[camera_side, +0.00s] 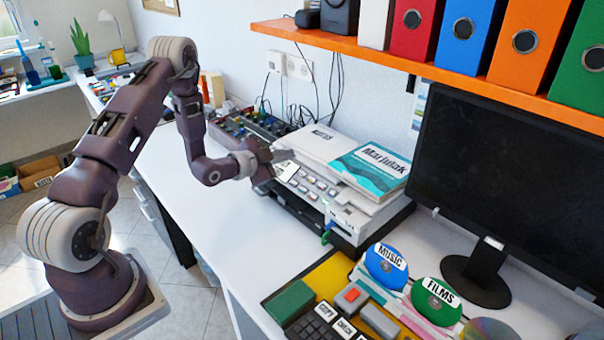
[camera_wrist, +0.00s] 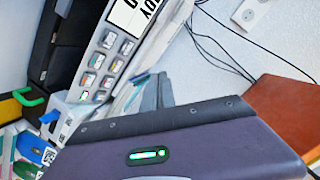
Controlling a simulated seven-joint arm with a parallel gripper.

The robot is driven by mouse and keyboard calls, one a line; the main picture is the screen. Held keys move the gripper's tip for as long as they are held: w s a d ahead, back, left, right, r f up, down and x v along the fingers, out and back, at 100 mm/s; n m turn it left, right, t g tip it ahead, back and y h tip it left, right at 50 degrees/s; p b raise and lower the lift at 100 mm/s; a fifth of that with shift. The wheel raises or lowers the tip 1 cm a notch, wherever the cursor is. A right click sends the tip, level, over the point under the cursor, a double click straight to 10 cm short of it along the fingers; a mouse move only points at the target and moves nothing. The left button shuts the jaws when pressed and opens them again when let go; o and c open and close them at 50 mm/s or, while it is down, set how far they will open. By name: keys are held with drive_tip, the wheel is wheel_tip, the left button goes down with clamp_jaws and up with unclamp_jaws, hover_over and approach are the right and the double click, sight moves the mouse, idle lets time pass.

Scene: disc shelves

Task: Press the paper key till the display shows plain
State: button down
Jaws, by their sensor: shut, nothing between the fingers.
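The printer (camera_side: 345,212) stands on the white desk, with a slanted front panel carrying several small keys (camera_side: 318,187). The keys also show in two rows in the wrist view (camera_wrist: 98,62), their labels too small to read. One at the lower end has a green-lit mark. The pale display (camera_side: 287,171) sits at the panel's left end. My gripper (camera_side: 283,155) is shut and empty, close to the display end of the panel. Contact with any key cannot be told.
A blue-and-white "Marjulak" packet (camera_side: 370,172) lies on the printer. A monitor (camera_side: 505,175) stands to the right under an orange shelf (camera_side: 440,72) of binders. Discs, including a green one (camera_side: 437,301), stand in front. The desk's left part (camera_side: 190,180) is clear.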

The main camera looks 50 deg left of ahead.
drive_tip(key=shift+w+f, duration=0.5)
drive_tip(key=shift+f, duration=0.4)
drive_tip(key=shift+w+f, duration=0.5)
drive_tip(key=shift+f, duration=0.4)
drive_tip(key=shift+w+f, duration=0.5)
drive_tip(key=shift+f, duration=0.4)
drive_tip(key=shift+w+f, duration=0.2)
drive_tip(key=shift+f, duration=0.2)
drive_tip(key=shift+w+f, duration=0.2)
drive_tip(key=shift+f, duration=0.15)
idle(0.4)
drive_tip(key=shift+r, duration=0.15)
drive_tip(key=shift+s+r, duration=0.4)
drive_tip(key=shift+r, duration=0.2)
drive_tip(key=r, duration=0.1)
drive_tip(key=s+r, duration=0.1)
drive_tip(key=r, duration=0.1)
drive_tip(key=s+r, duration=0.1)
drive_tip(key=shift+s+r, duration=0.2)
drive_tip(key=shift+s, duration=0.05)
